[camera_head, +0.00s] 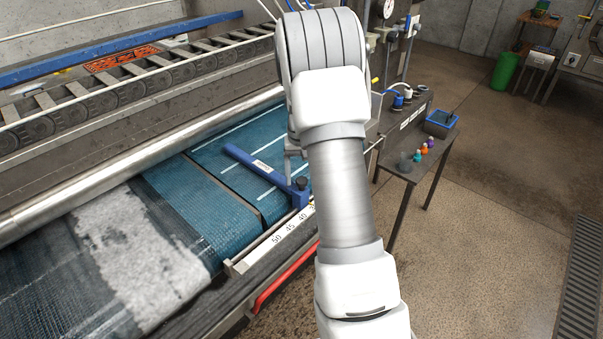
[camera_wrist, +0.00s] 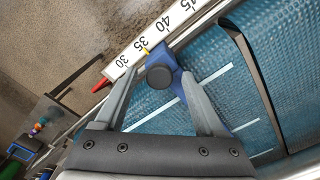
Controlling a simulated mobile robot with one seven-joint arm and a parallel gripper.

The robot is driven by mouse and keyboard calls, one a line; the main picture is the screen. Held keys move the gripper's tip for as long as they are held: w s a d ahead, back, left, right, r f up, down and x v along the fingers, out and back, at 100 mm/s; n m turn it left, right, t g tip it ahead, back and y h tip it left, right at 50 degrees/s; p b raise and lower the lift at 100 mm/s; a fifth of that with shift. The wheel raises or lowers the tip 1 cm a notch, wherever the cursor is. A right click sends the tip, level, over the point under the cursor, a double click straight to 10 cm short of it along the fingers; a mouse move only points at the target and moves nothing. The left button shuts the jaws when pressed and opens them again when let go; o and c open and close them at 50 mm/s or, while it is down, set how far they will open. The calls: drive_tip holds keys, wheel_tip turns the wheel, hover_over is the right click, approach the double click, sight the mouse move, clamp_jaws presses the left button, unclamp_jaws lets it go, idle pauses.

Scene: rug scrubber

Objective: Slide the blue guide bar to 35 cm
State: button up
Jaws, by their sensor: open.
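The blue guide bar (camera_head: 265,172) lies across the teal belt, its near end at the white number scale (camera_head: 280,237). In the wrist view the bar's blue end block (camera_wrist: 162,54) carries a round black knob (camera_wrist: 160,76). A small yellow pointer (camera_wrist: 147,50) sits beside the 35 on the scale (camera_wrist: 150,38). My gripper (camera_wrist: 159,73) is open, one finger on each side of the knob, with gaps visible. Whether the fingers are low enough to be level with the knob is unclear. In the head view my arm hides most of the gripper and the lower numbers.
A red handle (camera_head: 275,285) runs below the scale at the machine's front edge, and a red tip shows in the wrist view (camera_wrist: 101,85). A grey side table (camera_head: 412,165) with small coloured bottles and a blue tray (camera_head: 440,122) stands right.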

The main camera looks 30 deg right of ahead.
wheel_tip(320, 180, up, 18)
drive_tip(key=p, duration=0.1)
drive_tip(key=shift+f, duration=0.25)
idle(0.5)
drive_tip(key=s+a+r+n+t, duration=0.2)
drive_tip(key=s+a+r+t, duration=0.1)
drive_tip(key=s+a+r, duration=0.7)
drive_tip(key=s+a+f+n+t, duration=0.1)
drive_tip(key=s+a+f, duration=0.1)
drive_tip(key=s+a, duration=0.3)
drive_tip(key=s+a+f+n+t, duration=0.1)
drive_tip(key=s+a, duration=0.4)
drive_tip(key=s, duration=0.6)
drive_tip(key=shift+f+n+t, duration=0.3)
drive_tip(key=shift+f+n, duration=0.4)
drive_tip(key=shift+f, duration=0.15)
drive_tip(key=shift+a, duration=0.1)
drive_tip(key=shift+c, duration=0.2)
